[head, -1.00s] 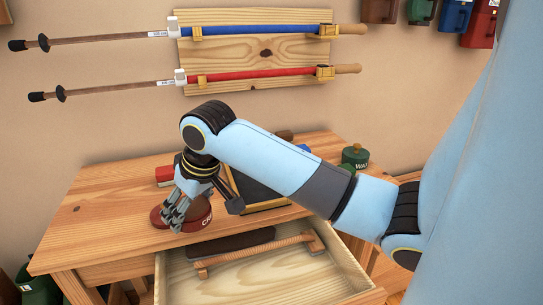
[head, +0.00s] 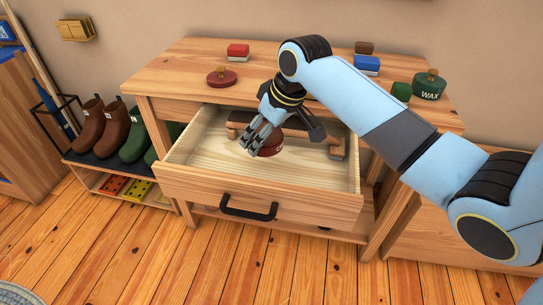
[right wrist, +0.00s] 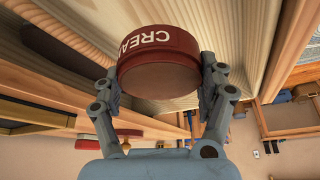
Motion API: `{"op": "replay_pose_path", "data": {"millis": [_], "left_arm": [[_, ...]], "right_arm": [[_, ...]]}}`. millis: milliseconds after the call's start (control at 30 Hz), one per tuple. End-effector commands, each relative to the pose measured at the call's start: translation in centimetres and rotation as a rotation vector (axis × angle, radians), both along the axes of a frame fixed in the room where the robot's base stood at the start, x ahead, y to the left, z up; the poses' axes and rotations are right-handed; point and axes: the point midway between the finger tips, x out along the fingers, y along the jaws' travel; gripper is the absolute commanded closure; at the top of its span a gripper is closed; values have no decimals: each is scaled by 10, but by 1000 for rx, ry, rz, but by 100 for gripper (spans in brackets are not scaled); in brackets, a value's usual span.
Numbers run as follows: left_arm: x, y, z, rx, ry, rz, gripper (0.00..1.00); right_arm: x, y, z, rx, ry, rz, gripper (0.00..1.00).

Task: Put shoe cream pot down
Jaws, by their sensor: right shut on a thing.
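The shoe cream pot (head: 271,147) is a round dark red tin with white lettering. My right gripper (head: 258,139) is shut on it and holds it over the inside of the open drawer (head: 215,196). In the right wrist view the pot (right wrist: 158,62) sits between both fingers, with "CREA" readable on its side and its flat brown face towards the camera. Whether the pot touches the drawer floor I cannot tell. The far part of the pot is hidden by the fingers in the head view. My left gripper is not in view.
On the cabinet top are a dark red disc with a knob (head: 221,77), a red block (head: 238,51) and a green wax tin (head: 429,86). Boots (head: 114,126) stand left.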

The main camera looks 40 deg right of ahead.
Motion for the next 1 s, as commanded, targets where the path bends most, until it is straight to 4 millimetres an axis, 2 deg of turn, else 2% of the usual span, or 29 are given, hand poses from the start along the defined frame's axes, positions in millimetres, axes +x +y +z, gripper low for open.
{"op": "replay_pose_path", "data": {"millis": [33,167,333,500,900,933,1000], "left_arm": [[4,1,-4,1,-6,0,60],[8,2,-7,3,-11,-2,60],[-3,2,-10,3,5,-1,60],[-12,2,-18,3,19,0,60],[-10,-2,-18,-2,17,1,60],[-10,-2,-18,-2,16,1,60],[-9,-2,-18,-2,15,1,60]], "right_arm": [[0,0,-13,1,2,-1,77],[0,1,-31,1,0,-1,77],[0,0,-44,1,0,-1,77],[-1,0,-69,1,1,-2,77],[0,0,-75,0,-2,-1,77],[-1,0,-76,0,0,-1,22],[-1,0,-76,0,0,-1,12]]}}
